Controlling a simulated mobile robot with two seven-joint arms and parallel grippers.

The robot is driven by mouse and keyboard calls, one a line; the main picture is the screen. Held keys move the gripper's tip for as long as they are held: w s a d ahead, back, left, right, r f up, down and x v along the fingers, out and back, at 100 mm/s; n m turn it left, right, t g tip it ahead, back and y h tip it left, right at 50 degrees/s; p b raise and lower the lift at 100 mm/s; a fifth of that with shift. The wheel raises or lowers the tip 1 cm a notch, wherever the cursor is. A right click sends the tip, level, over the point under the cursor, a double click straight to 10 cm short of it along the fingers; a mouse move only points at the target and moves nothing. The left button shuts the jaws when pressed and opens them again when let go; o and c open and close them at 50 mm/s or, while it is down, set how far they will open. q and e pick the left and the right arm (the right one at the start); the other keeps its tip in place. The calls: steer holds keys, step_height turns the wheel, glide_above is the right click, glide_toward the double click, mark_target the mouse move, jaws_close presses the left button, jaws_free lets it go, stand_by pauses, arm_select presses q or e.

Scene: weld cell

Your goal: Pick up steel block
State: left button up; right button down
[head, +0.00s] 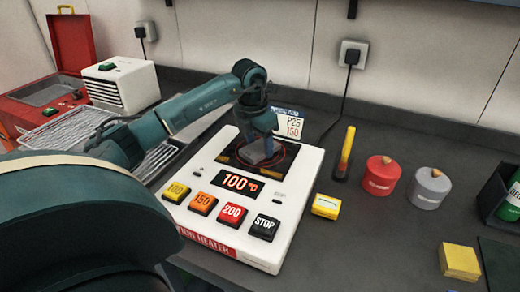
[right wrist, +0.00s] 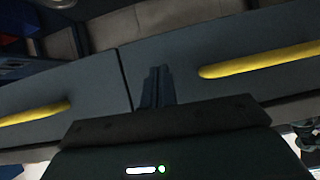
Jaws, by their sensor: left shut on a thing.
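The steel block (head: 256,154) is a small grey piece at the induction heater's (head: 240,192) dark heating plate, in the head view. My left gripper (head: 264,140) reaches down over the plate from above and is shut on the block, covering part of it. Whether the block touches the plate cannot be told. The heater's display (head: 239,182) reads 100 °C, and a reddish ring shows on the plate. My right gripper (right wrist: 155,88) shows in the right wrist view as dark fingers close together, in front of grey panels with yellow handles; no object shows between them.
Right of the heater are a small yellow box (head: 326,206), a yellow stick in a holder (head: 345,155), a red canister (head: 381,175), a grey canister (head: 429,188) and a yellow block (head: 460,262). A card (head: 289,123) stands behind the plate. A wire rack (head: 70,135) lies left.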

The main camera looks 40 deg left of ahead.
arm_select(q)
steer(key=c, duration=0.7)
steer(key=shift+r, duration=0.1)
jaws_close()
